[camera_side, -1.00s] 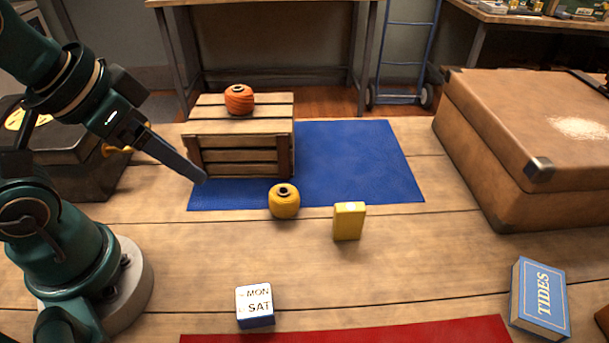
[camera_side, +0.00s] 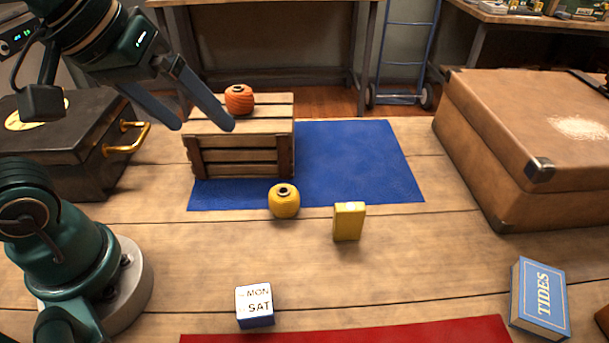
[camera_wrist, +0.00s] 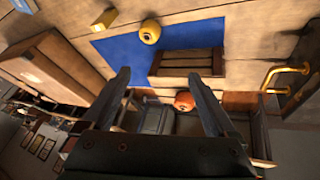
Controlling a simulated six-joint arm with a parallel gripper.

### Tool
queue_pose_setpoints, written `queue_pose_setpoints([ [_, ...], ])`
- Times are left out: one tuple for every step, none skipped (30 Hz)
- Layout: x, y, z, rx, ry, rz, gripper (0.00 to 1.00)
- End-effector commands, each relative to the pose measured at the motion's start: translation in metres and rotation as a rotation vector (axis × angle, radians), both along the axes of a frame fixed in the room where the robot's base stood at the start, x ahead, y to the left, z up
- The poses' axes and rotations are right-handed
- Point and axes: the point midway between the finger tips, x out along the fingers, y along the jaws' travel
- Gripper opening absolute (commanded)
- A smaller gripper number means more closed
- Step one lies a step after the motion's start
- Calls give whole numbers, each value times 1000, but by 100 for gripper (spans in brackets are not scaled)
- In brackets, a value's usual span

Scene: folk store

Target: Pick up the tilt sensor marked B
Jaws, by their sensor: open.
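No letter B is legible in either view, so I cannot tell which thing is the tilt sensor. A small yellow box (camera_side: 349,222) stands upright on the planks just in front of the blue mat; it also shows at the top of the wrist view (camera_wrist: 104,19). A round yellow jar-like thing (camera_side: 284,202) stands at the mat's front edge, left of the box. A similar orange one (camera_side: 239,99) sits on the wooden crate (camera_side: 240,160). My gripper (camera_side: 203,126) is open and empty, raised near the crate's left side, apart from these things in the side view.
The blue mat (camera_side: 360,165) lies under the crate. A brown suitcase (camera_side: 510,185) stands at the right, a dark case with a brass handle (camera_side: 75,165) at the left. A day block (camera_side: 255,306) and a blue TIDES book (camera_side: 541,298) are in front.

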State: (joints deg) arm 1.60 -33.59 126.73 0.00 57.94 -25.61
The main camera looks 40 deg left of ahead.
Motion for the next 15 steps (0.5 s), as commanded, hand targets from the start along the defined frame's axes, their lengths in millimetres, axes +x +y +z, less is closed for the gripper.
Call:
queue_pose_setpoints([
  [10,-4,6,-27,14,34,92],
  [16,-6,9,-43,22,57,92],
  [23,-8,12,-64,36,88,92],
  [29,-11,14,-79,46,110,92],
  [36,-14,16,-94,56,132,92],
  [44,-18,17,-113,73,160,92],
  [51,-22,18,-127,84,181,92],
  [58,-25,18,-139,98,203,92],
  [67,-30,18,-155,115,229,92],
  [73,-34,17,-165,129,248,92],
  [80,-38,15,-174,143,266,92],
  [88,-44,12,-184,161,288,92],
  [94,-49,9,-192,174,305,92],
  [100,-54,6,-197,190,320,92],
  [107,-60,1,-203,209,339,92],
])
